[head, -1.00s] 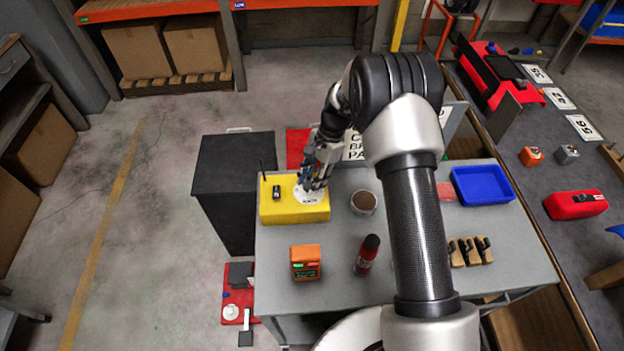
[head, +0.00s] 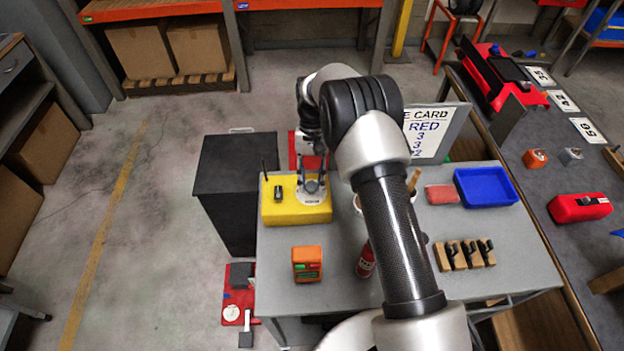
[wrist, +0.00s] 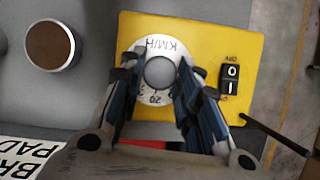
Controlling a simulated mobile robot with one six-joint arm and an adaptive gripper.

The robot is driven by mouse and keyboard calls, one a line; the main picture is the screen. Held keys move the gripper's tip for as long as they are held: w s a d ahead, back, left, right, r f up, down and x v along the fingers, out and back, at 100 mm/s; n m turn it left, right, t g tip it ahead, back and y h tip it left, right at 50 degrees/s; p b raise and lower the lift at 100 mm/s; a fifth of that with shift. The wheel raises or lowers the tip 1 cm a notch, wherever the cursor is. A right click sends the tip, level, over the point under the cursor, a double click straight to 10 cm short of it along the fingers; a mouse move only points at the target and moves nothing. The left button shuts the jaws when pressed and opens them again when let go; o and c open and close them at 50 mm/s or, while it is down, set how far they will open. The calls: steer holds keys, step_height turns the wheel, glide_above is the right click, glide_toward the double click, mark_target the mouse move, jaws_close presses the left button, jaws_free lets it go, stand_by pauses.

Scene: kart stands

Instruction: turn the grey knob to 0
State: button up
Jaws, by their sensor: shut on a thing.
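The yellow box (head: 280,213) stands at the left back of the grey table, and it also shows in the wrist view (wrist: 200,30). On it is a white dial (wrist: 160,42) marked KM/H with a 20 readable; other marks are hidden by the fingers. The round grey knob (wrist: 160,73) is at the dial's centre. My gripper (wrist: 157,65) has a finger on each side of the knob and is shut on it. In the head view my gripper (head: 312,184) stands over the dial. No clear pointer shows on the knob.
A black O/I switch (wrist: 230,80) and a thin black rod (wrist: 275,135) are at the box. A brown-topped round tin (wrist: 50,46) is nearby. An orange device (head: 307,264), red bottle (head: 366,262), blue tray (head: 486,187) and white card (head: 428,133) are on the table.

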steer(key=shift+n, duration=0.6)
steer(key=o, duration=1.1)
steer(key=shift+c, duration=0.2)
steer(key=v, duration=1.2)
steer(key=shift+a, duration=0.25)
